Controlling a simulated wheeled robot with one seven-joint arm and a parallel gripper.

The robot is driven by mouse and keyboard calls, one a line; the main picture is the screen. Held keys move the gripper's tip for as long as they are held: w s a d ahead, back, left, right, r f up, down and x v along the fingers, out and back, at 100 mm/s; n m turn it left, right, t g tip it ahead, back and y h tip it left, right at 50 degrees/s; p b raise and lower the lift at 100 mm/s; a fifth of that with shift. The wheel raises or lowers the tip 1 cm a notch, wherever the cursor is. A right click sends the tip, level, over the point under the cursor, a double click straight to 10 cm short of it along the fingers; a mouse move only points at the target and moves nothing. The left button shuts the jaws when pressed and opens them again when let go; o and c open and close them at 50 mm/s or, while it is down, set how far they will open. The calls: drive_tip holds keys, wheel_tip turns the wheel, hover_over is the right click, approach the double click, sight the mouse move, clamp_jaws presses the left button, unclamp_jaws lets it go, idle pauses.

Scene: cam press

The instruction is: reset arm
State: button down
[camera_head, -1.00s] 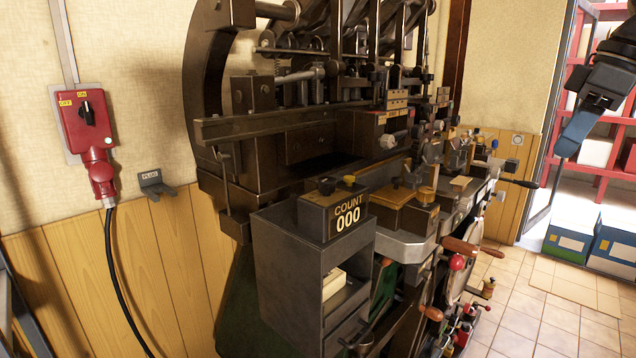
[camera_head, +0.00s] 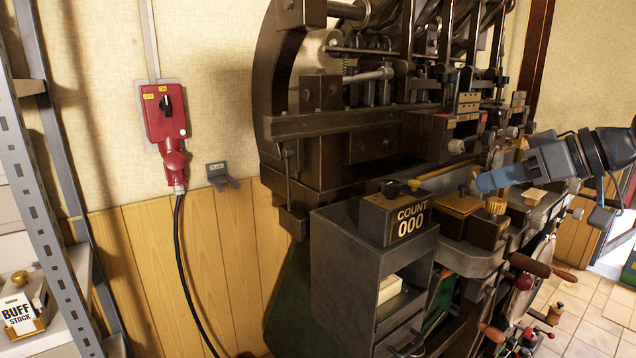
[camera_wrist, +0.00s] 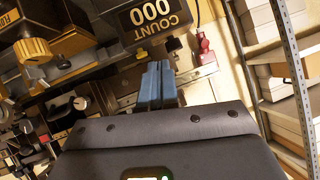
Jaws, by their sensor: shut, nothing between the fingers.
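My gripper (camera_head: 484,182) has blue fingers and is shut and empty. In the head view it comes in from the right, its tip in front of the dark cam press (camera_head: 330,185) in the picture. In the wrist view the shut blue fingers (camera_wrist: 157,84) point up the picture, below the count box (camera_wrist: 150,16). That black box reads COUNT 000 and also shows in the head view (camera_head: 408,222), on top of a grey cabinet (camera_head: 345,275). I cannot tell whether the fingertips touch anything.
A red switch box (camera_head: 166,112) with a plug and black cable is on the left wall, beside an empty PLUG bracket (camera_head: 222,175). A metal shelf (camera_head: 35,190) with a BUFF STOCK box (camera_head: 20,310) stands at the left edge. Handles and levers (camera_head: 530,265) stick out at the press front.

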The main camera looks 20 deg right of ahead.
drive_tip(key=w+a+f+m+t, duration=0.3)
drive_tip(key=a+f+m+t, duration=0.2)
drive_tip(key=a+f, duration=0.55)
drive_tip(key=s+a+f+m+t+h, duration=0.2)
drive_tip(key=s+a+f+m+h, duration=0.3)
drive_tip(key=s+a+f, duration=0.45)
drive_tip(key=s+a+f+g+h, duration=0.1)
drive_tip(key=s+f, duration=0.3)
drive_tip(key=s, duration=0.6)
drive_tip(key=s+a+f+g+h, duration=0.1)
drive_tip(key=s+f, duration=0.2)
drive_tip(key=s, duration=0.7)
drive_tip(key=s+d+r+n, duration=0.1)
drive_tip(key=s+n, duration=0.2)
drive_tip(key=s, duration=0.4)
drive_tip(key=s+d+r+n, duration=0.1)
drive_tip(key=s+r+n, duration=0.1)
drive_tip(key=s, duration=0.5)
drive_tip(key=shift+r+n+y, duration=0.3)
drive_tip(key=shift+n, duration=0.4)
